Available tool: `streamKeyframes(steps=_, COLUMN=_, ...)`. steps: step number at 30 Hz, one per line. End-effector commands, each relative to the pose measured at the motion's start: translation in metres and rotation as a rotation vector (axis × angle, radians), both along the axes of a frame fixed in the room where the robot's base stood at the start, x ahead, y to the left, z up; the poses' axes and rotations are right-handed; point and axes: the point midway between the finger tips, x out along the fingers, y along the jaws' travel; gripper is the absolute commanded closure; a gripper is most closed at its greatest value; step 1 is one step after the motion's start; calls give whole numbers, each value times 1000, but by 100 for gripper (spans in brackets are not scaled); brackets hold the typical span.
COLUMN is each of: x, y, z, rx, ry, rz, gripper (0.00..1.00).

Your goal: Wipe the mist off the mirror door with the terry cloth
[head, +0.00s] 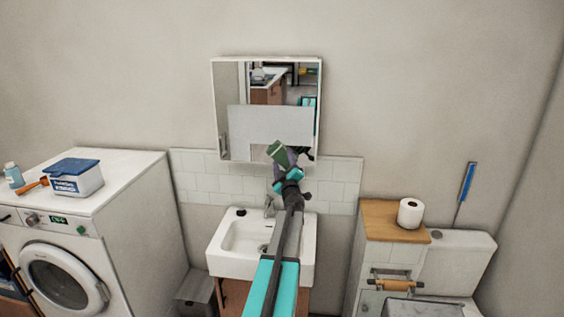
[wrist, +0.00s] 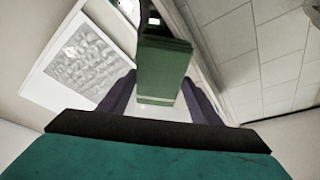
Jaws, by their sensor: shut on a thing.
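The mirror door (head: 280,85) is on a wall cabinet above the sink. A grey patch of mist (head: 266,122) covers much of its lower half, with a clear notch at the bottom middle. My gripper (head: 287,158) is shut on the folded green terry cloth (head: 279,151), in front of the mirror's lower edge. In the wrist view the cloth (wrist: 163,75) sits between the two purple fingers. A textured grey patch (wrist: 85,60) on a pale panel shows left of it there. I cannot tell whether the cloth touches the mirror.
The white sink (head: 237,240) with its tap (head: 268,206) is below my arm. A washing machine (head: 140,215) with a blue-lidded box (head: 76,177) stands left. A toilet roll (head: 410,212) on a wooden top (head: 382,222) and a blue-handled brush (head: 466,182) are right.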

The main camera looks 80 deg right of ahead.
Motion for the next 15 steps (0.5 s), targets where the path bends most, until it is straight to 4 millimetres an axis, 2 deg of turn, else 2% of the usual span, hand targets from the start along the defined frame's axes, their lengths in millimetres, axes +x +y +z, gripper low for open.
streamKeyframes(steps=15, x=-23, y=-1, z=1, rx=1, ry=-1, rz=-3, gripper=66)
